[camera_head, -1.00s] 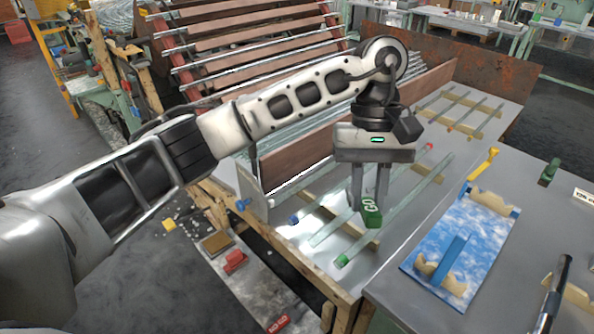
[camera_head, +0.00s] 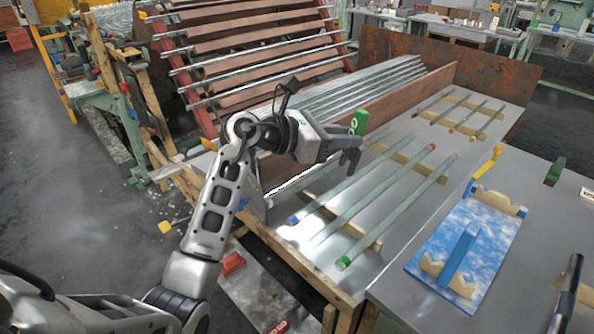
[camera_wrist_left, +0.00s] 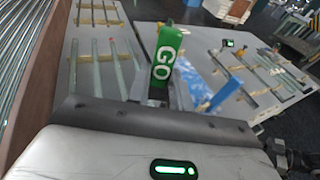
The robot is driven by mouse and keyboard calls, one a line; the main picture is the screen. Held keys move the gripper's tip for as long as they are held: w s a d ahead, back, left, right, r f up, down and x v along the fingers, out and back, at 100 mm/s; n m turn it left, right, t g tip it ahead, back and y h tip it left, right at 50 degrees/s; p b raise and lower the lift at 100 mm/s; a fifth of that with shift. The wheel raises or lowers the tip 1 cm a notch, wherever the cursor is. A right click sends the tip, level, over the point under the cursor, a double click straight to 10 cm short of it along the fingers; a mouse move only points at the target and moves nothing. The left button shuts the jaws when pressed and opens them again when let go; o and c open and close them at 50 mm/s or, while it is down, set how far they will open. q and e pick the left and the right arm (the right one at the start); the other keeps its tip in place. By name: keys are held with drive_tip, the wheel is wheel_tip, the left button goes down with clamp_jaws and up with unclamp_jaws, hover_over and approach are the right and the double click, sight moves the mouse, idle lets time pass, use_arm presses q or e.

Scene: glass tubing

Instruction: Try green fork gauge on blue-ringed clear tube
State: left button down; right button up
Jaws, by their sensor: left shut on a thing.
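My left gripper (camera_head: 350,150) is shut on the green fork gauge (camera_head: 360,121), which sticks up from the fingers above the metal table. In the left wrist view the gauge (camera_wrist_left: 166,53) shows its white "GO" lettering. The blue-ringed clear tube (camera_head: 318,202) lies slanting on wooden strips, its blue ring at the near left end. The gripper is above and beyond that ring, apart from it, and hides part of the tube's far stretch.
A red-marked tube (camera_head: 375,193) and a green-ringed tube (camera_head: 400,207) lie beside it. A wooden board (camera_head: 410,95) and stacked tubing stand behind. A blue mottled board (camera_head: 470,240) with wooden cradles is on the right bench. A red gauge (camera_head: 280,326) lies low at left.

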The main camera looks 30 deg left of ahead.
sight(296, 215)
use_arm(q)
drive_tip(key=a+f+n+t+y, duration=0.4)
drive_tip(key=a+f+t, duration=0.1)
drive_tip(key=a+f, duration=0.4)
drive_tip(key=shift+s+a+f+n+t+y+b, duration=0.2)
drive_tip(key=shift+a+f+n+t+y+b, duration=0.1)
drive_tip(key=shift+f+n+t+b, duration=0.1)
use_arm(e)
drive_tip(key=shift+s+a+f, duration=0.1)
drive_tip(key=shift+s+f, duration=0.05)
drive_tip(key=shift+f, duration=0.15)
drive_tip(key=shift+r, duration=0.1)
